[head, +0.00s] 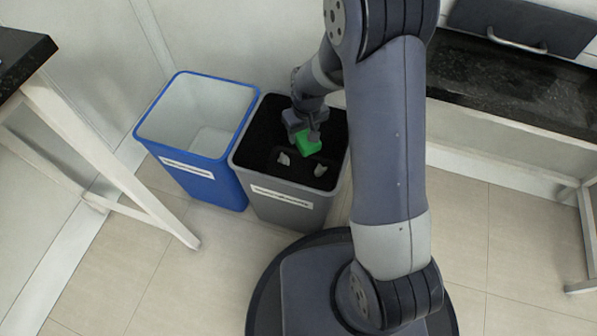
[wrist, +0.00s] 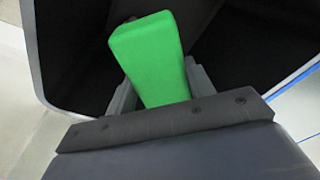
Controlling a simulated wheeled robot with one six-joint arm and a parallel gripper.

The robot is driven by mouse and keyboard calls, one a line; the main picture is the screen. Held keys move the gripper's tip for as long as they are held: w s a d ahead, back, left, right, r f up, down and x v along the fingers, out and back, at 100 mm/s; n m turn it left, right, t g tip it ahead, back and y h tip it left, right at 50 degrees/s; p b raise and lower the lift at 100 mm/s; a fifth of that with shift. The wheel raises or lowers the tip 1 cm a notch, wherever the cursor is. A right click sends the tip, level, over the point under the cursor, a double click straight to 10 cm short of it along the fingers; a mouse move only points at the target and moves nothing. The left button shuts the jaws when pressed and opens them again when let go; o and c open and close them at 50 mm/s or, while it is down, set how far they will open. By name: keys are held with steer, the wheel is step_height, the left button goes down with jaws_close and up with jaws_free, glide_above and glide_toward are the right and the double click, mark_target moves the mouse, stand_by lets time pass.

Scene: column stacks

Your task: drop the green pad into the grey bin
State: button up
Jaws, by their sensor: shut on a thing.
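The green pad (head: 307,142) is held in my gripper (head: 305,132), over the mouth of the grey bin (head: 285,212). In the wrist view the green pad (wrist: 150,58) sits between the two fingers of my gripper (wrist: 158,88), which are shut on it. The dark inside of the grey bin (wrist: 70,60) shows behind and around the pad in that view. I cannot tell exactly how far the pad is above or below the rim. Two small pale pieces (head: 320,170) show inside the bin in the head view.
A blue bin (head: 205,180) with a white inside stands directly left of the grey bin. A white-legged table (head: 110,165) is at the left, and a dark counter (head: 510,90) is at the right. Tiled floor (head: 480,240) is free at the lower right.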

steer(key=o, duration=1)
steer(key=shift+o, duration=0.2)
steer(key=shift+r, duration=0.1)
step_height(320, 180, up, 11)
steer(key=s+p, duration=0.1)
steer(key=p, duration=0.3)
steer(key=shift+s+d+f, duration=0.15)
steer(key=shift+d+f, duration=0.05)
steer(key=shift+d, duration=0.05)
steer(key=shift+f, duration=0.1)
steer(key=f+b, duration=0.1)
steer(key=f, duration=0.2)
steer(key=w+f+b, duration=0.1)
steer(key=f, duration=0.3)
steer(key=f+b, duration=0.2)
steer(key=f, duration=0.1)
steer(key=shift+w+a+f, duration=0.15)
steer(key=shift+a+f, duration=0.15)
steer(key=shift+f, duration=0.05)
step_height(320, 180, up, 6)
steer(key=p, duration=0.4)
